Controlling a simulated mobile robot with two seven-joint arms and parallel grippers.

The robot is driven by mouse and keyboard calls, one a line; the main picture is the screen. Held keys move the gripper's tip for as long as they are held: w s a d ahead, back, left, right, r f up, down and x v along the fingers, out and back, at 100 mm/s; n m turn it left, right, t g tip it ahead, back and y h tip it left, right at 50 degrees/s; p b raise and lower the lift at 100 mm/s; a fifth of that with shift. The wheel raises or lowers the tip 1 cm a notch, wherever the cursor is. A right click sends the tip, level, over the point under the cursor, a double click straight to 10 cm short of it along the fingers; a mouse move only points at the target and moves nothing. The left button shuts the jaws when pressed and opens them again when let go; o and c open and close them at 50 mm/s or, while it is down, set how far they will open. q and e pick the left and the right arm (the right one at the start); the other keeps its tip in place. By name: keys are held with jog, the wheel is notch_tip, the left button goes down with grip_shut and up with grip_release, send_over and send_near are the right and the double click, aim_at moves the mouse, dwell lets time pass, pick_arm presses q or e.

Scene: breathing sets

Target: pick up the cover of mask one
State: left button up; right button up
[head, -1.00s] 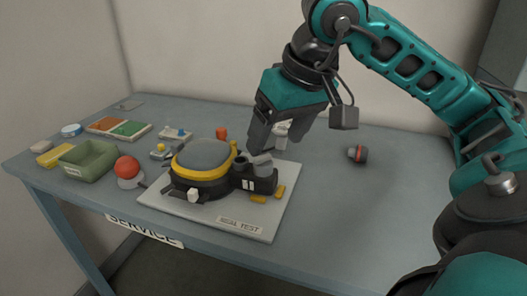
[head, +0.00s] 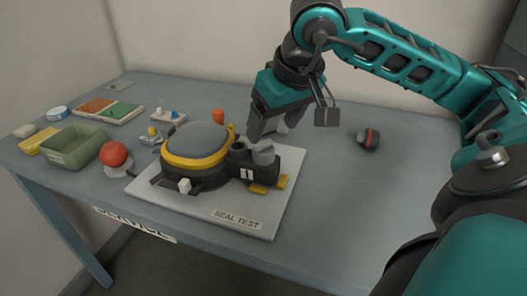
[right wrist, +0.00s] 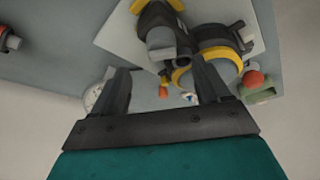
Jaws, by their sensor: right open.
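The mask (head: 198,166) has a black body, a yellow rim and a grey domed visor (head: 200,139). It lies on the white SEAL TEST board (head: 205,209); its black side fittings (head: 256,160) are on its right. I cannot tell which part is its cover. My right gripper (head: 264,127) is open and empty, above and behind these fittings. In the right wrist view its spread fingers (right wrist: 162,78) point toward the table, with the mask's yellow rim (right wrist: 181,77) beyond the right finger. A whitish thing (head: 285,123) is partly hidden behind the gripper. My left gripper is not in view.
On the left are a green bin (head: 75,147), a red ball on a pale base (head: 113,154), a yellow block (head: 36,143) and an orange-green tray (head: 108,111). An orange thing (head: 218,116) stands behind the mask. A red-black piece (head: 368,138) lies right, amid clear table.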

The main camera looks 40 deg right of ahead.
aim_at(263, 143)
jog(key=x, duration=0.5)
jog(key=shift+w+a+f+b, duration=0.1)
jog(key=shift+w+a+b, duration=0.05)
jog(key=shift+w+b, duration=0.15)
jog(key=c, duration=1)
